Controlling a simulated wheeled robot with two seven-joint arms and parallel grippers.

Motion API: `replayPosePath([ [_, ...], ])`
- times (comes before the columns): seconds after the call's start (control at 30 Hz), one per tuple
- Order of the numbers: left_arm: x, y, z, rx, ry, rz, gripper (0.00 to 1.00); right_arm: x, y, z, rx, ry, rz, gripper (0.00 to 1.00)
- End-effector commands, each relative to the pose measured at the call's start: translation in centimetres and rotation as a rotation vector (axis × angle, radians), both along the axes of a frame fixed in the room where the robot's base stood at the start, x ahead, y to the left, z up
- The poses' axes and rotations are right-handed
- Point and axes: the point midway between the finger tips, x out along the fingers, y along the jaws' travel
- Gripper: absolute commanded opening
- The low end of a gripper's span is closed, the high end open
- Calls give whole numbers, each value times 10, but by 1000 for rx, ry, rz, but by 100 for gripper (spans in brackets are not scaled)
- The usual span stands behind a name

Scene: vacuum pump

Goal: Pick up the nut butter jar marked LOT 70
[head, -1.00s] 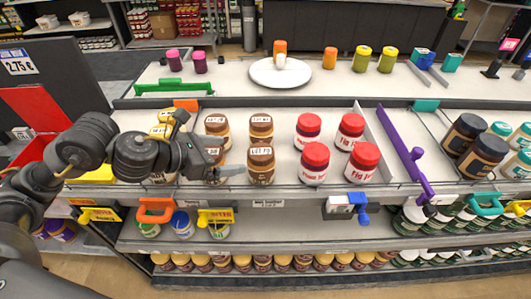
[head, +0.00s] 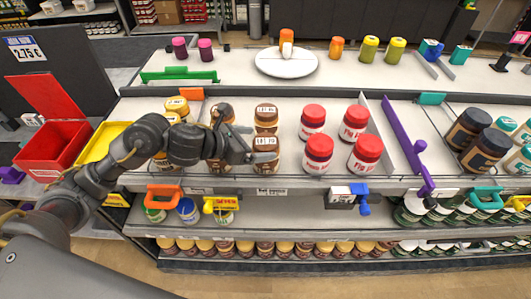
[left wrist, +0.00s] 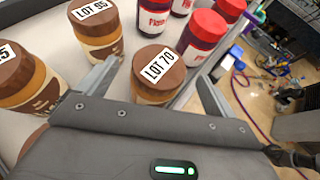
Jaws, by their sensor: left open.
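The LOT 70 nut butter jar (head: 265,166) has a brown lid and stands upright at the front of the middle shelf. Its label is readable in the left wrist view (left wrist: 152,90). My left gripper (head: 257,144) is open, reaching in from the left at this jar. In the left wrist view its two fingers (left wrist: 158,72) stand on either side of the jar, with a visible gap at the right finger. I cannot tell whether the left finger touches it. My right gripper is not in view.
A LOT 95 jar (left wrist: 98,30) stands just behind, and another brown-lidded jar (left wrist: 22,80) is close to the left. Red-lidded jars (head: 318,153) stand to the right. The shelf's front edge (head: 300,182) runs just before the jar. A purple divider (head: 405,145) is farther right.

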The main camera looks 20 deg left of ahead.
Motion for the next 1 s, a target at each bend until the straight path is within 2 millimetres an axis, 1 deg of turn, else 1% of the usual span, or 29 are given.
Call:
replayPosePath([
  [0.03,5,-5,-2,-4,5,1,92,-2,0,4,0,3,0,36],
  [0.1,10,-10,-6,-3,2,0,92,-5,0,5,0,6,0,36],
  [0.2,14,-13,-10,0,0,-1,92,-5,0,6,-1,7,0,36],
  [0.43,15,-13,-11,1,-1,0,92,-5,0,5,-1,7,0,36],
  [1.0,14,-13,-11,2,0,-1,17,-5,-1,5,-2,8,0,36],
])
